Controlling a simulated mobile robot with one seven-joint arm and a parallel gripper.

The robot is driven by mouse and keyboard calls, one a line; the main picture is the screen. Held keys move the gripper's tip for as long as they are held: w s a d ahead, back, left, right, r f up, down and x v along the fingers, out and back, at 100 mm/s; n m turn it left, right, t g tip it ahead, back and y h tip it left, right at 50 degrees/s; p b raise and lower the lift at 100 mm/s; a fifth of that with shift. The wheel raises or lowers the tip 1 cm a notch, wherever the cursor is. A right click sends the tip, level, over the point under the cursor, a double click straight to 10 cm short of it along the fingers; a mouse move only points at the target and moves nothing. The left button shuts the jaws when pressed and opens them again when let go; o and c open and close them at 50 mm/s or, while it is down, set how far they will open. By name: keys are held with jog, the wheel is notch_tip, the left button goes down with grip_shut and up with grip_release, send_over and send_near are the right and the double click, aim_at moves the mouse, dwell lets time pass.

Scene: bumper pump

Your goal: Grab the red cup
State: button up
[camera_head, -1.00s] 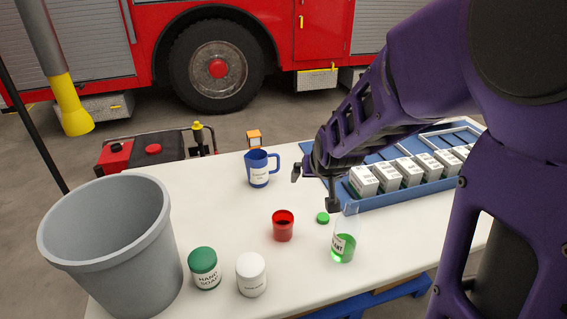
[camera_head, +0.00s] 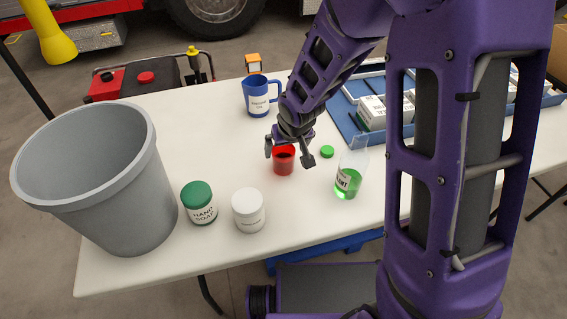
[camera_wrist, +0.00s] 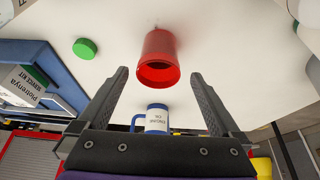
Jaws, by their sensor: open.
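The red cup (camera_head: 284,165) stands upright on the white table in the head view. In the wrist view the red cup (camera_wrist: 158,60) appears ahead of and between the two fingers, with its opening visible. My gripper (camera_head: 288,158) is open just above the cup, its fingers to the left and right of the cup's upper part in the head view. My gripper (camera_wrist: 158,80) also shows open and empty in the wrist view. I cannot tell whether either finger touches the cup.
A green cap (camera_head: 327,152) and a clear container with green liquid (camera_head: 349,170) stand right of the cup. A blue jug (camera_head: 258,95) is behind it. A white jar (camera_head: 249,211), a green-lidded jar (camera_head: 199,203) and a grey bin (camera_head: 100,180) are left. A blue tray (camera_head: 350,128) holds boxes.

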aim_at(283, 156)
jog(key=b+x, duration=0.1)
jog(key=x, duration=0.6)
jog(key=shift+w+f, duration=0.1)
jog(key=shift+f, duration=0.05)
jog(key=shift+c, duration=0.3)
jog(key=c, duration=1.3)
jog(key=shift+r, duration=0.25)
